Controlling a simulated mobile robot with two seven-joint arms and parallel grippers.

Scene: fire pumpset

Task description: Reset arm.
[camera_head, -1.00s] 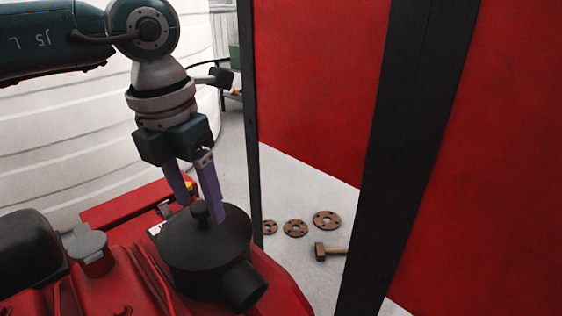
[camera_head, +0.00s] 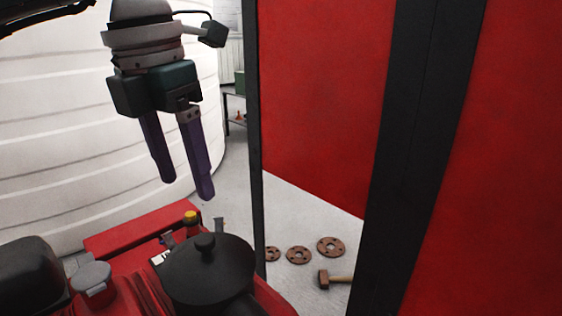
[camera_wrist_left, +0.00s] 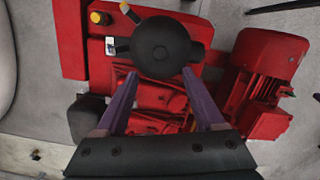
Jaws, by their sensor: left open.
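My left gripper (camera_head: 187,190) hangs in the upper left of the head view, pointing down, with its two purple fingers apart and nothing between them. It is above the red pump machine (camera_head: 130,232) and clear of it. The black round lid with a knob (camera_head: 209,268) sits on the machine below and slightly right of the fingers. In the left wrist view the open fingers (camera_wrist_left: 158,82) show over the red machine, with the black lid (camera_wrist_left: 160,47) just beyond the fingertips. My right gripper is not in view.
A black post (camera_head: 256,130) and red panels (camera_head: 325,90) stand to the right of the gripper. A white ribbed tank (camera_head: 60,140) stands behind at left. A red motor (camera_wrist_left: 262,80) shows in the wrist view.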

